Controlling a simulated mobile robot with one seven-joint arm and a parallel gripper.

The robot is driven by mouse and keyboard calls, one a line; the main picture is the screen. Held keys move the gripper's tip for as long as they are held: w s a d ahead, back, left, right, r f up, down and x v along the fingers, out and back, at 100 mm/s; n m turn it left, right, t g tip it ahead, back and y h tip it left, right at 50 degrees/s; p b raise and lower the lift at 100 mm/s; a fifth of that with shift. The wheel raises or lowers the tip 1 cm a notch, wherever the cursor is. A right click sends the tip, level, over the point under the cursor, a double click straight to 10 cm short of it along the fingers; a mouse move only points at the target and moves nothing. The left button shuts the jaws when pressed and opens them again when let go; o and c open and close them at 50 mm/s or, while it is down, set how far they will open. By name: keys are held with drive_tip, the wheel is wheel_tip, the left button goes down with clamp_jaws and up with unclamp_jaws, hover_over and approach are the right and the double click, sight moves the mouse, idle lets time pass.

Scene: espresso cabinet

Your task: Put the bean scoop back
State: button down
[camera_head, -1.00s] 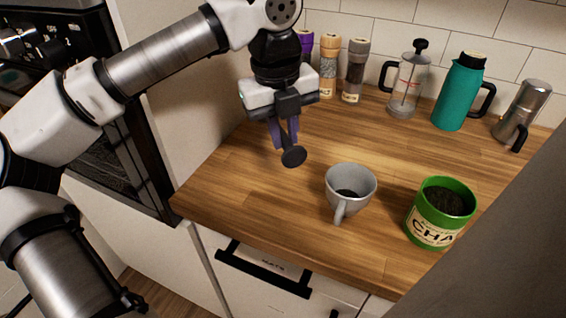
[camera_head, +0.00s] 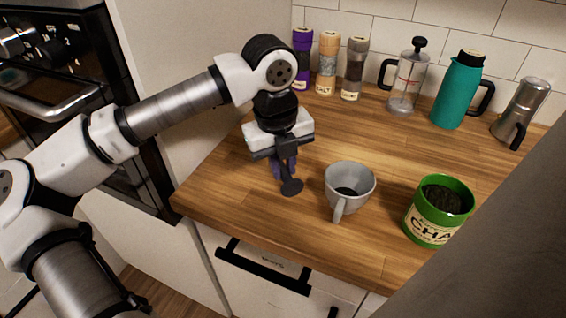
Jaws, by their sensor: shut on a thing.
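My gripper (camera_head: 284,168) points down over the left part of the wooden counter and is shut on the dark bean scoop (camera_head: 292,187). The scoop's round bowl shows below the fingers, close to the counter; I cannot tell whether it touches the wood. The scoop is to the left of the grey cup (camera_head: 350,180) and apart from it. The cup stands upright with something dark inside. A green tin (camera_head: 430,226) labelled "CHA", filled with dark contents, stands farther right. The scoop's handle is mostly hidden by the fingers.
Several jars, including a purple one (camera_head: 302,62), line the tiled wall. A French press (camera_head: 406,82), a teal jug (camera_head: 456,92) and a moka pot (camera_head: 520,112) stand at the back right. The counter (camera_head: 250,222) is clear around the scoop. A grey surface blocks the lower right.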

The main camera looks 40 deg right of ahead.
drive_tip(key=c, duration=1.4)
unclamp_jaws()
drive_tip(key=shift+o, duration=0.2)
drive_tip(key=shift+r+p, duration=0.25)
drive_tip(key=shift+p, duration=0.15)
wheel_tip(320, 180, up, 12)
drive_tip(key=a+b, duration=0.1)
drive_tip(key=shift+a+f+b, duration=0.15)
drive_tip(key=shift+b, duration=0.2)
